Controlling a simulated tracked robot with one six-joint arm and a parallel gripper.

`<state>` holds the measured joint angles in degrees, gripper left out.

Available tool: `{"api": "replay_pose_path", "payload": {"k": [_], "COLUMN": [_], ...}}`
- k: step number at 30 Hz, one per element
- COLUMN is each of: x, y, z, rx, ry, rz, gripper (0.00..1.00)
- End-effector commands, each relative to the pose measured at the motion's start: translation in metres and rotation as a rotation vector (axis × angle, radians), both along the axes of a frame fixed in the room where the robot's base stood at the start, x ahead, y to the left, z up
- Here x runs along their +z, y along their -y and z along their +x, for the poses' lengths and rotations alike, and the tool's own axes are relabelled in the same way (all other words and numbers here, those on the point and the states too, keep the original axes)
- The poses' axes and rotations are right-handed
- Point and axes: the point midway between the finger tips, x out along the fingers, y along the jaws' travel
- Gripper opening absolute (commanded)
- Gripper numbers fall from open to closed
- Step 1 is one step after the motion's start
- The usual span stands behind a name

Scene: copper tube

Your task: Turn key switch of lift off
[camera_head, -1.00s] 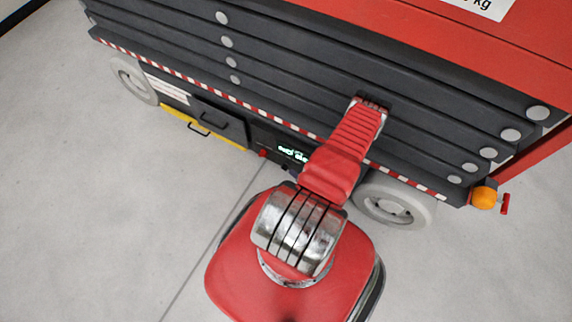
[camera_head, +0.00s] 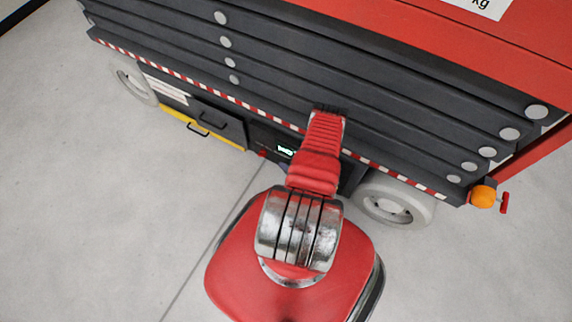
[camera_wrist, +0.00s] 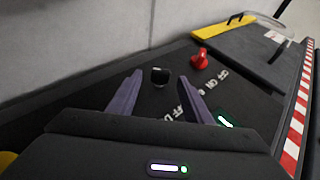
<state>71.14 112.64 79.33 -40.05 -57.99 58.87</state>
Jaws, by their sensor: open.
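The lift (camera_head: 330,75) stands across the head view, with a dark control panel low on its side. In the wrist view the panel carries a black knob (camera_wrist: 160,76) and a red knob (camera_wrist: 200,58), with white OFF and ON lettering (camera_wrist: 217,80) beside them. I cannot tell for sure which knob is the key switch. The red knob also shows in the head view (camera_head: 262,154). My gripper (camera_wrist: 161,92) is open, its two purple fingers pointing at the panel. The black knob appears between the fingertips, not gripped; contact is unclear. In the head view my arm hides my gripper.
A lit green display (camera_wrist: 226,121) is partly hidden by my gripper; it shows in the head view (camera_head: 285,150). A grey drawer with a handle and a yellow bar (camera_head: 185,117) lie left of the panel. A wheel (camera_head: 393,203) is to the right. The near floor is clear.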

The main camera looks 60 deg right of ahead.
Motion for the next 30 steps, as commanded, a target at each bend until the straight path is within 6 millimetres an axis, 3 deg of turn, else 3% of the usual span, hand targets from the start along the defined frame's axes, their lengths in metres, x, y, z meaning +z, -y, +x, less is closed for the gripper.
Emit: {"api": "replay_pose_path", "payload": {"k": [6,17,30], "x": [-0.0105,-0.0119,-0.0120], "y": [0.0048,0.0059,0.0058], "z": [0.0111,0.0130,0.0128], "rx": [0.001,0.001,0.000], "ry": [0.000,0.000,-0.001], "rz": [0.000,0.001,0.001], "gripper": [0.45,0.45,0.14]}}
